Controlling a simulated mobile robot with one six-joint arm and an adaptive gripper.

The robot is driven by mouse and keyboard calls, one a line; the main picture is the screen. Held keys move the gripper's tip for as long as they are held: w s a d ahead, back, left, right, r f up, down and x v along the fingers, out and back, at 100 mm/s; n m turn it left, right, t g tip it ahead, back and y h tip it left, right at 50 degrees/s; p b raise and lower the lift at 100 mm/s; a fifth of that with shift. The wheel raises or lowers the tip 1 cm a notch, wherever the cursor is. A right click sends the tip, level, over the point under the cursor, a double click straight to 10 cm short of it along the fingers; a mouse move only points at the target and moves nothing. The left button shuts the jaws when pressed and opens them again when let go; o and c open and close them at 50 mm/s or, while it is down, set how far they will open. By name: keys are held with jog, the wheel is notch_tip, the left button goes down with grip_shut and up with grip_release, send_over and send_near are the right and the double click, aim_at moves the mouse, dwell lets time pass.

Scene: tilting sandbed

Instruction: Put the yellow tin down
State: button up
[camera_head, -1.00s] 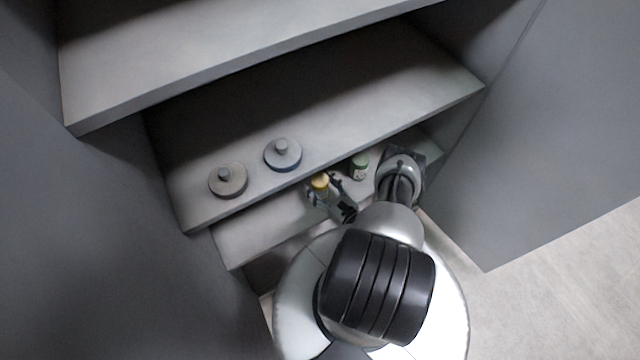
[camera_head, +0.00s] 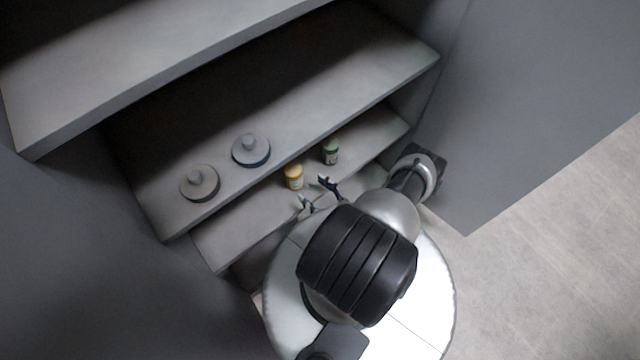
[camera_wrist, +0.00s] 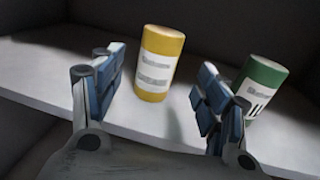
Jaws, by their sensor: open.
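The yellow tin (camera_head: 293,177) stands upright on the lower shelf (camera_head: 232,238) in the head view, apart from my gripper. In the wrist view the yellow tin (camera_wrist: 157,64) has a white label and stands on the pale shelf, beyond my fingertips and between them in the picture. My gripper (camera_head: 317,193) is open and empty, just in front of the tin, near the shelf's front edge. Its two blue-padded fingers show wide apart in the wrist view (camera_wrist: 160,92).
A green tin (camera_head: 331,153) stands to the right of the yellow one; in the wrist view the green tin (camera_wrist: 262,82) is partly behind the right finger. Two round knobbed discs, one grey-brown (camera_head: 200,184) and one blue-grey (camera_head: 251,151), lie on the shelf above.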

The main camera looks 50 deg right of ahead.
jog(key=shift+s+a, duration=0.15)
jog(key=shift+s, duration=1.15)
